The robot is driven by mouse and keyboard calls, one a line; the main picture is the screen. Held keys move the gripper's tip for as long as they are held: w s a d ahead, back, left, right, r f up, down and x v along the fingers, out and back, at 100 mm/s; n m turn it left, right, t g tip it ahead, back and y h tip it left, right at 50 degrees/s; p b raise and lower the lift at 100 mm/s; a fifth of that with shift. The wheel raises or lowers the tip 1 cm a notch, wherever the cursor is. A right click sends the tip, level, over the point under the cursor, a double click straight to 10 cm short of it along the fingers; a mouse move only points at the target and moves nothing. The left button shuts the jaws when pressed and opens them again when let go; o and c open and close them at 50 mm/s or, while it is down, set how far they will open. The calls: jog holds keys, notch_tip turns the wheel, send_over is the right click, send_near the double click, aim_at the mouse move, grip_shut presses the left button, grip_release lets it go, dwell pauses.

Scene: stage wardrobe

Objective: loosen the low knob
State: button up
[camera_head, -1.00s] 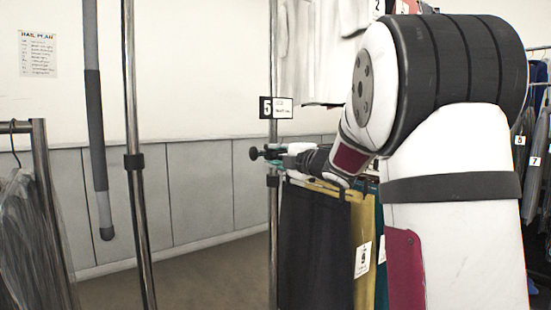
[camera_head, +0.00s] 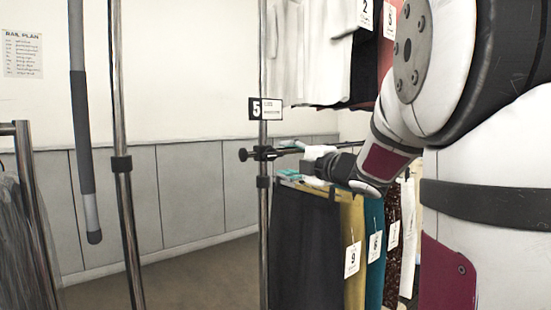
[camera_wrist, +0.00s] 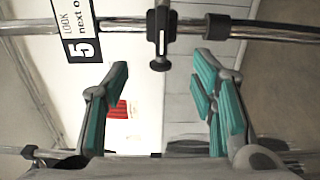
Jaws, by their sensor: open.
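A small black knob (camera_head: 243,154) sticks out to the left of a black clamp (camera_head: 264,153) on a chrome post, just below the number 5 sign. In the wrist view the knob (camera_wrist: 160,64) and clamp (camera_wrist: 161,28) lie straight ahead, between and slightly beyond my fingertips. My gripper (camera_wrist: 163,76) is open and empty, with teal-padded fingers either side of the knob's line and apart from it. In the head view my gripper (camera_head: 287,159) is just right of the clamp. My forearm comes in from the right.
The chrome post (camera_head: 264,225) carries a lower black collar (camera_head: 263,182). Dark trousers (camera_head: 305,250) and tagged garments hang right below my gripper. White clothes (camera_head: 315,50) hang above. A second chrome post (camera_head: 128,220) stands to the left, with open floor between.

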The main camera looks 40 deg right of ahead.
jog(key=shift+s, duration=1.45)
jog(key=s+a+f+m+g, duration=0.65)
jog(key=s+a, duration=0.25)
jog(key=s, duration=0.3)
jog(key=s+a+f+m+g, duration=0.55)
jog(key=s+a+f, duration=0.25)
jog(key=s, duration=0.5)
jog(key=s+a+f+m+g, duration=0.65)
jog(key=s+a, duration=0.25)
jog(key=s, duration=0.3)
notch_tip(320, 180, up, 28)
jog(key=t+p, duration=0.4)
jog(key=p, duration=2.3)
jog(key=shift+d+t+h, duration=0.25)
jog(key=shift+t+h, duration=0.05)
jog(key=shift+t, duration=0.05)
